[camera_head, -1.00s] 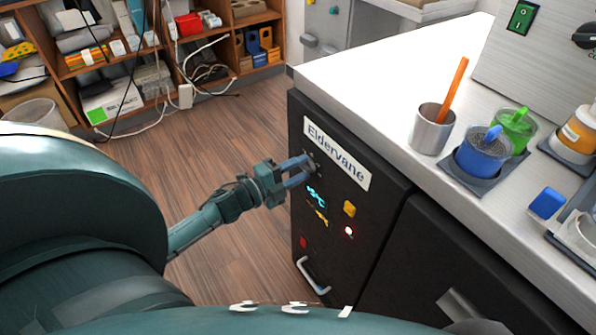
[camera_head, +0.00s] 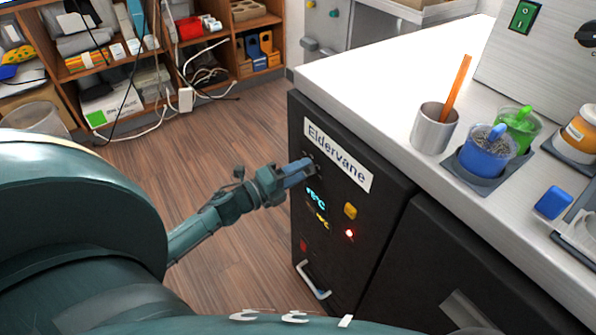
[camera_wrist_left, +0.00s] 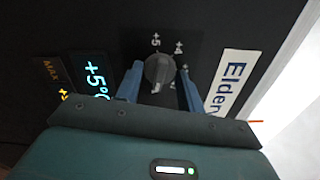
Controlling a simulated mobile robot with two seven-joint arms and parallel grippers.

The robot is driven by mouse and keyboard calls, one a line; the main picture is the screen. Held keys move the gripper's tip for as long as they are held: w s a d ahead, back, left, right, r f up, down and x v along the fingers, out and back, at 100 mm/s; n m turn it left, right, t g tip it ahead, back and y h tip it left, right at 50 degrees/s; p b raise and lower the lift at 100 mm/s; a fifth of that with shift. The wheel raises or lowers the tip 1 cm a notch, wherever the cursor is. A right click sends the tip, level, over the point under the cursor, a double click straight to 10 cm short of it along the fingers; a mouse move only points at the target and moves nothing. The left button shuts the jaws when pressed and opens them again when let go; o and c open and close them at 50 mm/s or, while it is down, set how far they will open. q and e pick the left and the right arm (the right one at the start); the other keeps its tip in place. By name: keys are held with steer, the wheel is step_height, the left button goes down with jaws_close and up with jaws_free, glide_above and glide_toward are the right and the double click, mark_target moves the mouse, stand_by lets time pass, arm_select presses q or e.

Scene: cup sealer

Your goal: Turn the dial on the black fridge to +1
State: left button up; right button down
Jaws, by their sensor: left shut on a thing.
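The black fridge (camera_head: 335,235) with the "Eldervane" label stands under the white counter. Its grey dial (camera_wrist_left: 159,72) shows in the left wrist view, with small white numbers such as +5 and +4 around it. The cyan display (camera_wrist_left: 96,82) reads about +5°C; it also shows in the head view (camera_head: 315,198). My left gripper (camera_head: 305,168) is at the upper left of the fridge front. Its blue fingers are on either side of the dial and shut on it. In the head view the fingers hide the dial. My right gripper is not in view.
A yellow button (camera_head: 350,211), a red light (camera_head: 349,233) and a handle (camera_head: 313,280) are on the fridge front. The counter (camera_head: 370,75) above holds a metal cup (camera_head: 434,130) and blue and green tubs. Open floor lies left of the fridge.

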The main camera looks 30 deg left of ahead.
arm_select(q)
steer(key=shift+d, duration=0.1)
steer(key=o, duration=0.8)
steer(key=shift+o, duration=1)
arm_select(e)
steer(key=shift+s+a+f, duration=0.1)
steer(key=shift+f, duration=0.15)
arm_select(q)
steer(key=v, duration=1.3)
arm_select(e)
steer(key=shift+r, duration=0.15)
